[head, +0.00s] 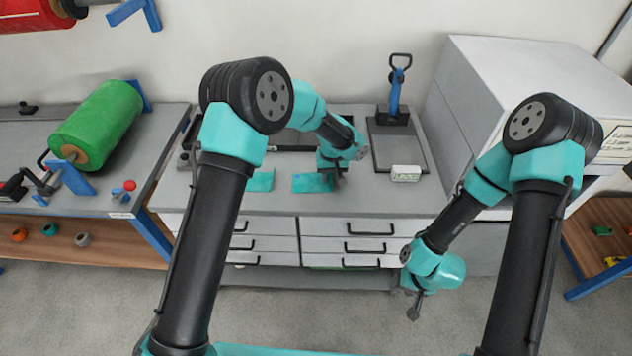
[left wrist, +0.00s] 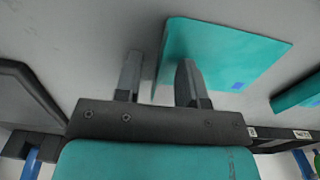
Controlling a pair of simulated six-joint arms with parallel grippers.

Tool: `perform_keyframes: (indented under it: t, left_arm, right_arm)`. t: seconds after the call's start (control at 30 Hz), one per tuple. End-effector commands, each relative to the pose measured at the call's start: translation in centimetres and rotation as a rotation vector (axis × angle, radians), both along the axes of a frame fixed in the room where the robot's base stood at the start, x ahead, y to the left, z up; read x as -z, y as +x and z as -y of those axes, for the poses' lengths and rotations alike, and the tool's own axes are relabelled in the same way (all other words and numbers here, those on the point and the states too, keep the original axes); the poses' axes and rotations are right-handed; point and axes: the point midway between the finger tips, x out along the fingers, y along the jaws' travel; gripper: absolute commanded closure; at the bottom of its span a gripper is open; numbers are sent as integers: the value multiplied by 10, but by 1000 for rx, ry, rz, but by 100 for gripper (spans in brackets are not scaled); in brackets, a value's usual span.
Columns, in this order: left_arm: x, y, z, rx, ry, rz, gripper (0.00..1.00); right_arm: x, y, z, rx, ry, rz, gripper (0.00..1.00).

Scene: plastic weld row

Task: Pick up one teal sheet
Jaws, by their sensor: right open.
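Two teal sheets lie apart on the grey bench in the head view: a right one (head: 311,183) and a left one (head: 260,181). My left gripper (head: 337,173) is low at the right end of the right sheet. In the left wrist view, the near sheet (left wrist: 222,50) has a small blue mark, and the other sheet (left wrist: 298,94) shows at the right edge. The left gripper's fingers (left wrist: 158,80) are apart, with the near sheet's edge between them. Contact is not clear. My right gripper (head: 413,305) hangs open and empty in front of the bench.
A dark board with a blue-handled tool (head: 396,95) and a small white block (head: 406,173) are right of the left gripper. A large white cabinet (head: 530,80) stands at the right. A green roll (head: 97,125) is on the left bench (head: 115,188).

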Motion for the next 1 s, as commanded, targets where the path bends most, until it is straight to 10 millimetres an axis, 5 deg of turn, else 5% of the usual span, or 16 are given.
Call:
perform_keyframes:
  t: [0.43, 1.0]
  left_arm:
    - [0, 0, 0, 0, 0, 0, 100]
    - [-8, 1, 0, 0, -1, 2, 100]
  right_arm:
    - [0, 0, 0, 0, 0, 0, 57]
    - [0, 0, 0, 0, 0, 0, 57]
